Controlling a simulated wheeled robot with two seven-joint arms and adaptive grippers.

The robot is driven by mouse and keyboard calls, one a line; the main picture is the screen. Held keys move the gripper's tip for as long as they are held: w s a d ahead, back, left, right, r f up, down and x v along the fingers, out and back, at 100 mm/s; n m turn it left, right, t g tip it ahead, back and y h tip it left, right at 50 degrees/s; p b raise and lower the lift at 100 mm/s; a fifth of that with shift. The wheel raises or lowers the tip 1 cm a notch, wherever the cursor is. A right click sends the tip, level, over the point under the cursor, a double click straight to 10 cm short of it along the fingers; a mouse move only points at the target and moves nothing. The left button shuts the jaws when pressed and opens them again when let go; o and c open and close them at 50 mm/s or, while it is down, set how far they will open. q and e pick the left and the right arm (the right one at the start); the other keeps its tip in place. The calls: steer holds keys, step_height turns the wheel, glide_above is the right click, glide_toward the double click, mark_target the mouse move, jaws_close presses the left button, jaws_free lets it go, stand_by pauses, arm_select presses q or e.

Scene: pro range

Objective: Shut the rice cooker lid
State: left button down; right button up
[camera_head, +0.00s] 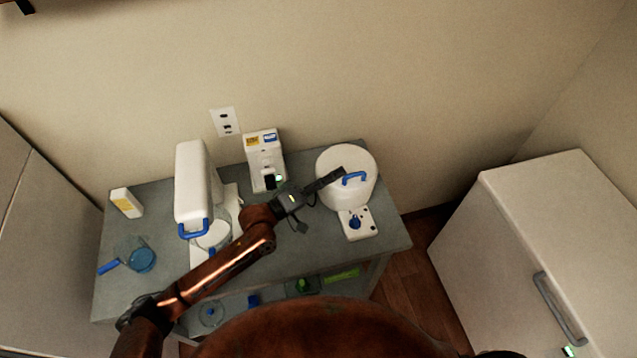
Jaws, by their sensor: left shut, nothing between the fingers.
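The rice cooker (361,201) is white and round, with a control panel and a blue knob on its front. It stands at the right end of the grey table. Its white lid (352,157) has a blue handle and lies down over the body; I cannot tell whether it is fully closed. My left gripper (341,173) reaches in from the left, shut and empty. Its fingertips are over the lid, just left of the blue handle; whether they touch it is unclear.
A white stand mixer-like appliance (194,180) and a white coffee machine (262,150) stand on the table (122,279) left of the cooker. A blue-handled pan (139,259) and a small yellow-labelled box (126,203) are at the left. A white cabinet (545,215) stands at right.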

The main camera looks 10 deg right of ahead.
arm_select(q)
steer(key=v, duration=1)
steer(key=shift+s+a, duration=0.2)
steer(key=shift+a, duration=0.05)
